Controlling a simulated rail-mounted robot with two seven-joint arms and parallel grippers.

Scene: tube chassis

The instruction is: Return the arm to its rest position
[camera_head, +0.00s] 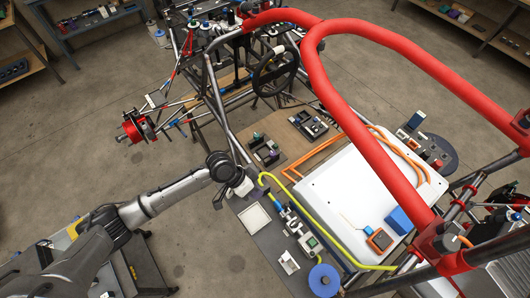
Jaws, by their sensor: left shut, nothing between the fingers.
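My left arm comes in from the lower left and reaches over to the left edge of the tube chassis (212,88). My left gripper (242,185) is at the end of this arm, beside the chassis tubes and above the near end of the floor panel. It is shut and holds nothing; its fingertips are small and partly hidden by the wrist. My right gripper is not in view.
A red padded roll bar (318,72) arches across the right. A white panel (345,190) lies below it, with a blue box (398,220) on top. A steering wheel (275,72) stands further back. A yellow-green hose (322,232) curves nearby. Open floor lies left.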

